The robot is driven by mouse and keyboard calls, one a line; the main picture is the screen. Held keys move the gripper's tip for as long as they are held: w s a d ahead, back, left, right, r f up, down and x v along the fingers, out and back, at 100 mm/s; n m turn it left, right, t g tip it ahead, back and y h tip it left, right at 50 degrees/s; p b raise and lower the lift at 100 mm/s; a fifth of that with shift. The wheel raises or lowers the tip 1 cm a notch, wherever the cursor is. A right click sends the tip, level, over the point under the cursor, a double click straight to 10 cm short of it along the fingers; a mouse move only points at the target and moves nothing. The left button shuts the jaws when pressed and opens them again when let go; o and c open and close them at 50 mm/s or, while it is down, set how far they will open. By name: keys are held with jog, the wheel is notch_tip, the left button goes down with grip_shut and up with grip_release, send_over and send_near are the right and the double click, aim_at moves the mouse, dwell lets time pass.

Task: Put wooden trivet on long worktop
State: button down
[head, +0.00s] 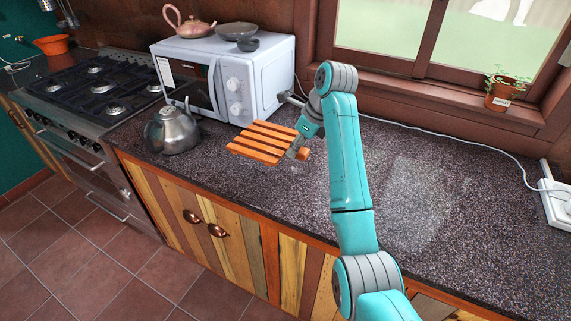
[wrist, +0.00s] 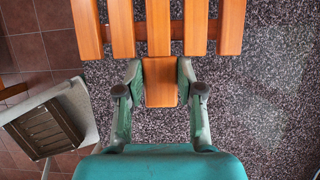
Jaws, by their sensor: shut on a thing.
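The wooden trivet (head: 264,142) is made of orange-brown slats. In the head view it is over the dark speckled long worktop (head: 425,190), in front of the microwave and right of the kettle. My gripper (head: 298,152) is shut on the right end of the trivet. In the wrist view the fingers of my gripper (wrist: 161,88) close on both sides of one slat end of the trivet (wrist: 205,30), with the worktop (wrist: 260,110) below. I cannot tell whether the trivet touches the worktop.
A steel kettle (head: 172,131) stands left of the trivet. A white microwave (head: 262,85) with a pink teapot (head: 187,24) and bowls on top stands behind. A stove (head: 90,88) is at the left. The right of the worktop is mostly clear, with a white cable and a power strip (head: 556,203).

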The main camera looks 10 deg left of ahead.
aim_at(292, 177)
notch_tip(292, 177, down, 9)
jog(key=shift+f, duration=0.15)
dwell(0.4)
jog(key=c, duration=0.7)
grip_release()
